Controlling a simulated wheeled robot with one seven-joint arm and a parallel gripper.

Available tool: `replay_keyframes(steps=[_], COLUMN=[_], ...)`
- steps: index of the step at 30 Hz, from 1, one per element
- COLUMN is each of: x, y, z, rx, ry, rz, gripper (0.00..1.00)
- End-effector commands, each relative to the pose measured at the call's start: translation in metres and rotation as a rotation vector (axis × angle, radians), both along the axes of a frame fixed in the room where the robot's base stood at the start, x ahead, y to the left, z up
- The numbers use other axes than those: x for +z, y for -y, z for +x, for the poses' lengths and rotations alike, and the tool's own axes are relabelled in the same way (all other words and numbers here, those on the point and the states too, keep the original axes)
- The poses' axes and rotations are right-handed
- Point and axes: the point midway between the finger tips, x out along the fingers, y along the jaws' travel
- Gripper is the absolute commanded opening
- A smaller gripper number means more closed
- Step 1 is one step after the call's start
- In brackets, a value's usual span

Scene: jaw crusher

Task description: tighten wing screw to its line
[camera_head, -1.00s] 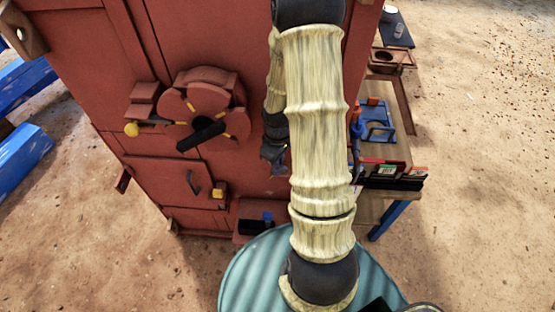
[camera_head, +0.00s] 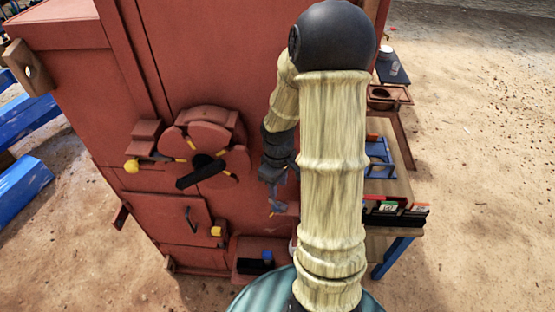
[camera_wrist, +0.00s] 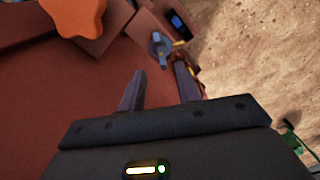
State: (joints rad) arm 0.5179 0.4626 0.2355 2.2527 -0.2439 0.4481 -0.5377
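The wing screw (camera_wrist: 160,47) is a small blue-grey winged piece on the red machine's side, just beyond my fingertips in the wrist view. In the head view it (camera_head: 277,207) shows just below my gripper (camera_head: 272,178). In the wrist view my gripper (camera_wrist: 160,85) is open, with its two dark fingers apart and nothing between them. The screw appears ahead of the gap, apart from the fingers. A small yellow mark (camera_wrist: 181,43) shows beside the screw; I cannot tell whether it is the line.
The red machine (camera_head: 225,60) fills the left and middle. A lobed wheel (camera_head: 207,150) with a black handle is left of my gripper. An orange knob (camera_wrist: 75,14) is close in the wrist view. A low tray (camera_head: 250,276) and a workbench (camera_head: 395,190) stand nearby.

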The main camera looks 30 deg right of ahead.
Motion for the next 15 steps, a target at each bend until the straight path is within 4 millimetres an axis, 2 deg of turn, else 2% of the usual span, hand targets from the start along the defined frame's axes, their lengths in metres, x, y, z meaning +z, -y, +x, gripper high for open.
replay_keyframes(steps=[15], x=[0.092], y=[0.0], z=[0.001], rx=[0.0], ry=[0.005], rz=[-0.002], gripper=[0.33])
